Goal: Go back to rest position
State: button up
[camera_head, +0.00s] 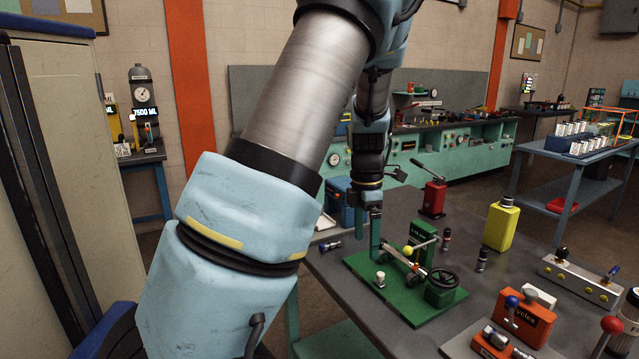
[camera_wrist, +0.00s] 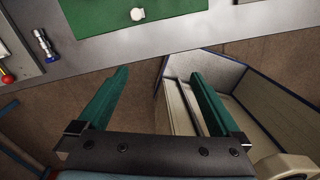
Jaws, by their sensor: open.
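My gripper (camera_head: 375,238) hangs pointing down near the left edge of the workbench (camera_head: 330,290), by the green baseplate. In the wrist view my gripper (camera_wrist: 158,74) has its two green fingers spread apart with nothing held between them. The green baseplate (camera_head: 365,285) carries a handwheel (camera_head: 442,278), a lever with a yellow knob and a small white knob (camera_head: 380,279). The wrist view shows the baseplate (camera_wrist: 180,10) and white knob (camera_wrist: 137,14) beyond the fingertips. My arm reaches across the head view and covers part of the scene.
A metal hose fitting (camera_head: 330,246) lies left of the baseplate. A yellow canister (camera_head: 500,224), a red hand pump (camera_head: 432,195) and a manifold block (camera_head: 580,280) stand on the bench. A beige cabinet (camera_head: 75,150) is at left. Brown floor shows below the bench edge.

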jog(key=s+a+m+t, duration=0.1)
jog(key=s+a+m, duration=0.5)
jog(key=a+m, duration=0.2)
jog(key=s+a+m+t+b, duration=0.1)
jog(key=s+a+m, duration=0.4)
jog(key=a+m, duration=0.4)
jog(key=m, duration=0.4)
jog(key=shift+s+a+r+m, duration=0.15)
jog(key=shift+s+a+m, duration=0.05)
jog(key=shift+s+m, duration=0.15)
